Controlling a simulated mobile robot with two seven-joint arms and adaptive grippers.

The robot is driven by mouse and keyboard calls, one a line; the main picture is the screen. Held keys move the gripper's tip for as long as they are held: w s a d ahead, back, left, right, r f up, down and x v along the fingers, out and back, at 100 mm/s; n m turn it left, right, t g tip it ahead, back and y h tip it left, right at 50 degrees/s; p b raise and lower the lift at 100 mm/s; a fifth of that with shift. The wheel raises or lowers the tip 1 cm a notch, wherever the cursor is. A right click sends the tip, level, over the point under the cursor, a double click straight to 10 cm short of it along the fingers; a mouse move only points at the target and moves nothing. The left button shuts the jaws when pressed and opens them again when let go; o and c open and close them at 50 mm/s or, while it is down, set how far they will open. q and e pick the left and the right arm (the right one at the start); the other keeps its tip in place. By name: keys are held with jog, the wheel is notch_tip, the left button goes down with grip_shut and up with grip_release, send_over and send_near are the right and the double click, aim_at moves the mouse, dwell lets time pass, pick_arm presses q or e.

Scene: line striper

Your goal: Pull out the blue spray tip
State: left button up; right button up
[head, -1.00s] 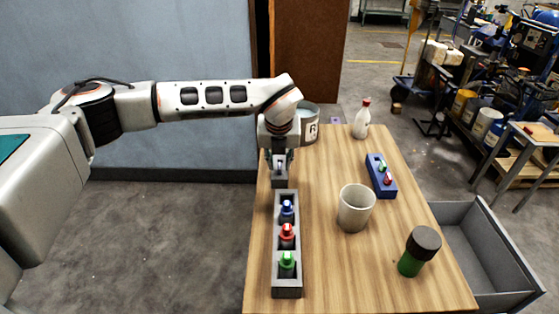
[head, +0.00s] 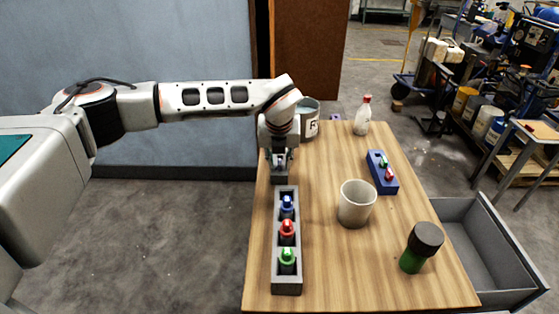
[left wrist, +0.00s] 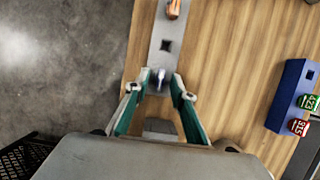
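My left gripper (head: 280,163) points down at the far left of the wooden table, over the end of a grey block (head: 280,178). Nearer, a grey rack (head: 287,290) holds a blue tip (head: 287,203), a red tip (head: 287,230) and a green tip (head: 287,257). My right gripper is not in view.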

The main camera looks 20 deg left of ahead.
pick_arm(q)
grip_shut()
jog(key=shift+r+p, duration=0.4)
jog(key=shift+r, duration=0.25)
dwell(0.4)
jog(key=shift+r+p, duration=0.65)
jog(key=shift+r, duration=0.45)
jog(key=shift+r+p, duration=0.65)
jog(key=shift+r, duration=0.7)
